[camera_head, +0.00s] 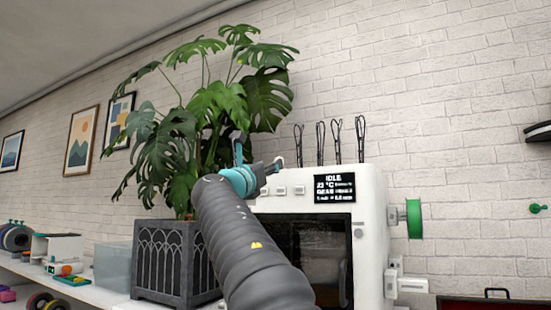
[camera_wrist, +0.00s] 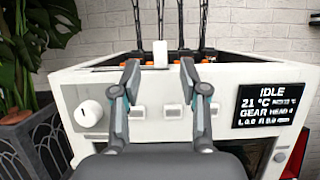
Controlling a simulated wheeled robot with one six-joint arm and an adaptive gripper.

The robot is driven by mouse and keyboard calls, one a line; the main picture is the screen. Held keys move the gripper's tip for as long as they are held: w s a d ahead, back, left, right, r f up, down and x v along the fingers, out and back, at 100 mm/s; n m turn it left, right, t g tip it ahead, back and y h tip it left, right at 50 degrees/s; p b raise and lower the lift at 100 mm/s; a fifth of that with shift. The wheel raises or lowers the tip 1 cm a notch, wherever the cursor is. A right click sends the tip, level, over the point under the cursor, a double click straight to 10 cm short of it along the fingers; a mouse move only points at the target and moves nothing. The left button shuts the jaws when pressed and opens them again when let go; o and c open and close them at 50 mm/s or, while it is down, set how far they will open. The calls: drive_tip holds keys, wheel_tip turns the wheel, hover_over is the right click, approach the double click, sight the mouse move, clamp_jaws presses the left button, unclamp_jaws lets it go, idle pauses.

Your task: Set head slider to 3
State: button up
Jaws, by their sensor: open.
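The white printer (camera_head: 371,214) stands against the brick wall. In the wrist view its top edge (camera_wrist: 90,75) and front panel face me. A small upright white tab (camera_wrist: 160,53) stands at its top, between my fingertips in the picture; I cannot tell whether either finger touches it. My gripper (camera_wrist: 160,65) is open and empty-looking, with its two fingers apart over the panel. It also shows in the head view at the printer's upper left (camera_head: 256,160). The display (camera_wrist: 268,105) reads IDLE, 21 °C and GEAR; its HEAD value is too small to read surely.
A round white knob (camera_wrist: 88,114) sits left on the panel, with a row of small buttons (camera_wrist: 172,110) beside it. Thin black upright loops (camera_head: 361,138) rise behind. A potted plant (camera_head: 160,160) stands close on the left. A green spool (camera_head: 414,218) hangs on the right.

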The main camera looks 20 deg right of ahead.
drive_tip(key=shift+p+x, duration=0.8)
drive_tip(key=shift+x, duration=1.8)
clamp_jaws()
